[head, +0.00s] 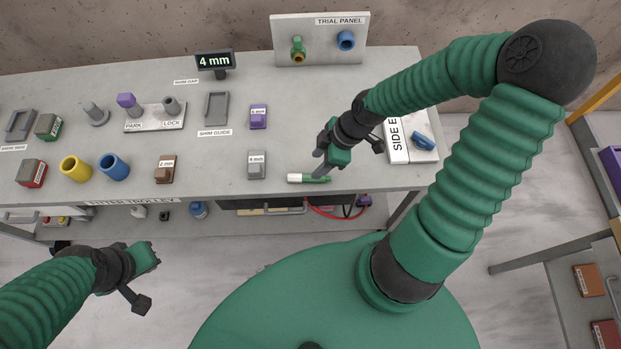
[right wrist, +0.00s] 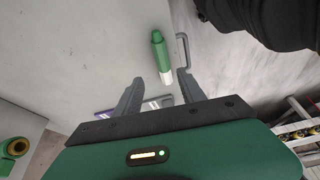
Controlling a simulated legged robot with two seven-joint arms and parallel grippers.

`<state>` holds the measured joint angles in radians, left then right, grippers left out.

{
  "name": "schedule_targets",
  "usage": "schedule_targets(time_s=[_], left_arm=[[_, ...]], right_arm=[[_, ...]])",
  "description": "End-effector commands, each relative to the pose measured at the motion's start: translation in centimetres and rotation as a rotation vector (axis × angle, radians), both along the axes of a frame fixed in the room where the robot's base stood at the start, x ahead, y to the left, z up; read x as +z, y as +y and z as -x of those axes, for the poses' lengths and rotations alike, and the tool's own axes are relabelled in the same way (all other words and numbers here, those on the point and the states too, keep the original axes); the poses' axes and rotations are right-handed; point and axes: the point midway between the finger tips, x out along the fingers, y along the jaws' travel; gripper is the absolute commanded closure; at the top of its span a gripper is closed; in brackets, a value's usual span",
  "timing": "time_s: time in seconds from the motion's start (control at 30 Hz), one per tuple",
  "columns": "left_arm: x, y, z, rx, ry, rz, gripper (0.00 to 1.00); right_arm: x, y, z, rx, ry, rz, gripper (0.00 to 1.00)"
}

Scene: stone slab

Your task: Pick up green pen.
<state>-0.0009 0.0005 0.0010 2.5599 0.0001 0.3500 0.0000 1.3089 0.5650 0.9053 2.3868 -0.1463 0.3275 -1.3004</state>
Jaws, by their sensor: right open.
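The green pen (head: 311,178), green with a white end, lies flat near the front edge of the stone slab. Nothing is held between these fingers. My left gripper (head: 146,272) hangs away from the slab at lower left, over the floor; its finger opening is not clear.
A grey 4 mm block (head: 257,165) stands left of the pen and a purple block (head: 258,116) behind it. A white SIDE E board (head: 396,145) with a blue piece (head: 424,141) is to the right. The trial panel (head: 319,40) stands at the back.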

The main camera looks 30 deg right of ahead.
Motion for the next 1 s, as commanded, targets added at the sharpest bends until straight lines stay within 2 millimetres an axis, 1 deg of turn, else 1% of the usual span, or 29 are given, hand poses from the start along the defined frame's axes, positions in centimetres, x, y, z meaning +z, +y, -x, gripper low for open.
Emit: schedule_targets(time_s=[0.03, 0.2, 0.43, 0.53, 0.73, 1.0], left_arm=[[-0.8, 0.1, 0.0, 0.001, 0.0, 0.0, 1.0], [-1.3, 0.1, 0.0, 0.002, 0.0, -0.001, 1.0], [-2.6, 0.1, 0.0, 0.002, 0.0, -0.001, 1.0], [-2.7, 0.1, 0.0, 0.002, 0.0, 0.0, 1.0], [-2.6, 0.1, 0.0, 0.001, -0.001, 0.0, 1.0], [-2.7, 0.1, 0.0, 0.002, 0.0, -0.001, 1.0]], right_arm=[[-1.2, 0.6, -0.2, 0.006, 0.001, 0.002, 0.53], [-2.7, 1.1, -0.6, 0.005, 0.0, 0.001, 0.53], [-6.6, 1.7, -1.8, 0.004, 0.002, -0.007, 0.53], [-7.2, 1.9, -1.9, 0.001, 0.002, -0.006, 0.53], [-7.1, 2.0, -1.9, -0.003, 0.003, -0.001, 0.53], [-7.1, 2.0, -1.9, -0.001, 0.003, -0.002, 0.88]])
